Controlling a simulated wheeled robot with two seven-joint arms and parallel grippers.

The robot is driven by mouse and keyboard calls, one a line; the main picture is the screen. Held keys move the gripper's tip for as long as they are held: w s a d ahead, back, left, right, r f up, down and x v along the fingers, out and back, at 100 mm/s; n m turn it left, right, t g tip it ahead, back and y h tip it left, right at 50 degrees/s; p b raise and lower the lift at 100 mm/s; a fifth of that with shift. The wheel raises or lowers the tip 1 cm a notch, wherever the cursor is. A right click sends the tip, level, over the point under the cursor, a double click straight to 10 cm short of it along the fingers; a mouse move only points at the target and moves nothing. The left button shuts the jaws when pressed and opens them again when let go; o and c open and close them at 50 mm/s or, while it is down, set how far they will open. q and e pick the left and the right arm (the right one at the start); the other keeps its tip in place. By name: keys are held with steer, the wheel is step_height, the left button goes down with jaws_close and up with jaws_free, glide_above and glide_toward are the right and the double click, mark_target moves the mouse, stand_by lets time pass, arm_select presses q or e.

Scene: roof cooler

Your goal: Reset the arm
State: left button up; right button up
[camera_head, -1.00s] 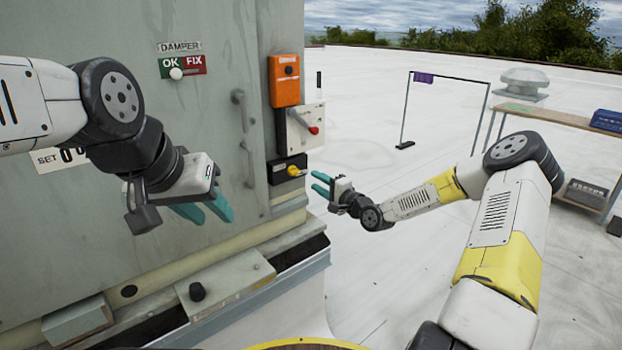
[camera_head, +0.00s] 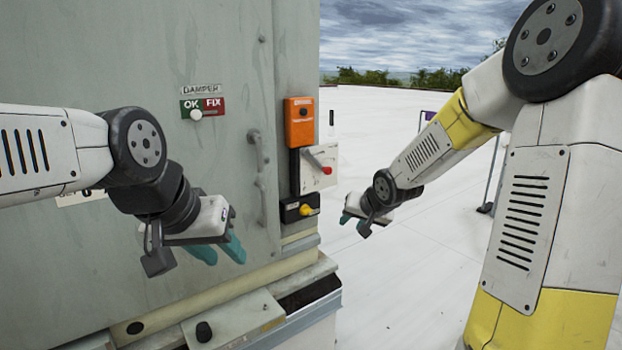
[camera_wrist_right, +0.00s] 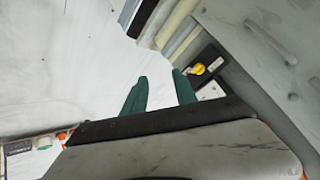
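My left gripper (camera_head: 219,251) is at the left in the head view, in front of the grey cabinet (camera_head: 130,220). Its two teal fingers are apart with nothing between them. My right gripper (camera_head: 353,220) hangs at the end of the raised right arm, to the right of the cabinet's edge, over the white roof. In the right wrist view its teal fingers (camera_wrist_right: 160,92) stand apart and empty. Whether either gripper touches the cabinet is hard to judge, but a gap shows beside the right one.
A ledge (camera_head: 235,318) juts out below. The white roof (camera_head: 400,285) is open at the right.

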steer(key=s+d+r+n, duration=0.1)
steer(key=s+r, duration=0.2)
steer(key=s, duration=0.6)
steer(key=s+d+r+g, duration=0.1)
steer(key=s+r, duration=0.3)
steer(key=s, duration=0.6)
steer(key=s+d+r+n+g, duration=0.1)
steer(key=s+r, duration=0.2)
steer(key=s, duration=0.6)
steer(key=shift+s+r+n+h, duration=0.2)
steer(key=shift+s+n+h, duration=0.1)
steer(key=shift+s, duration=0.1)
